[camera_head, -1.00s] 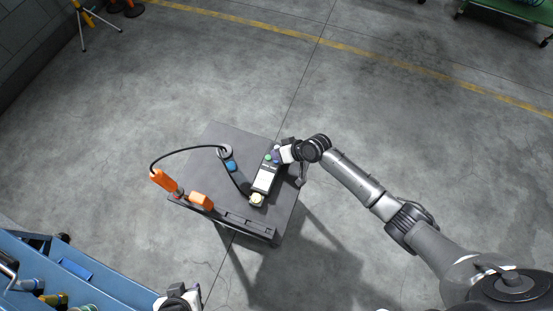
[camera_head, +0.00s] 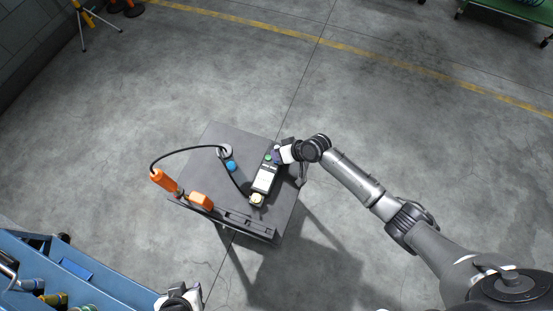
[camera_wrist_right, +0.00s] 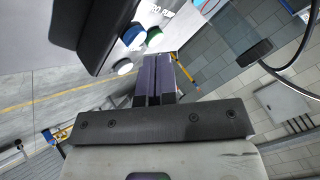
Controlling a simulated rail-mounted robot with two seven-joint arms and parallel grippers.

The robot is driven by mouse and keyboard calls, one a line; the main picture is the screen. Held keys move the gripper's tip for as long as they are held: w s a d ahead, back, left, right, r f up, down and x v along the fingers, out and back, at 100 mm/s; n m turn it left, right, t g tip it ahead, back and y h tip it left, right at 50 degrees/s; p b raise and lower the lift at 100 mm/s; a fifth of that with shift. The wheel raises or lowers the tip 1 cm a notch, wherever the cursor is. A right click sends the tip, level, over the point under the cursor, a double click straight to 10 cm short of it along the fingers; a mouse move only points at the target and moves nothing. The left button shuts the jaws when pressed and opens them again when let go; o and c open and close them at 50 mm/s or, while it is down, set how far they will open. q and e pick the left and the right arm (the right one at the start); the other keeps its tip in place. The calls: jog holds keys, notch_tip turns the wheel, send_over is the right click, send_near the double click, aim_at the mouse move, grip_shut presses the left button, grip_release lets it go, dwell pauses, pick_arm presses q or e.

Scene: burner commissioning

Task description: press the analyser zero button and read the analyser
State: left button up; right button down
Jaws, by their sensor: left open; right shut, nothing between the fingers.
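The analyser (camera_head: 264,180), a dark handheld box with a pale face, lies on the small grey table. Its green button (camera_head: 268,157) is at the far end; lettering on the face is too small to read. My right gripper (camera_head: 277,155) is shut and empty at that end, beside the buttons. In the right wrist view its purple fingers (camera_wrist_right: 157,72) are together, close to a blue button (camera_wrist_right: 133,37), the green button (camera_wrist_right: 154,38) and a white one (camera_wrist_right: 122,66). Contact cannot be told. My left gripper (camera_head: 179,295) is open at the bottom edge, away from the table.
A blue cart (camera_head: 100,282) stands at lower left.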

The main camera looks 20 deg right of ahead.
jog(key=shift+f, duration=0.2)
jog(key=shift+f, duration=0.15)
dwell(0.3)
jog(key=shift+f, duration=0.2)
dwell(0.4)
jog(key=shift+f+b, duration=0.35)
jog(key=shift+b, duration=0.1)
jog(key=shift+r, duration=0.2)
dwell(0.3)
jog(key=shift+r+p, duration=0.75)
jog(key=shift+p, duration=0.25)
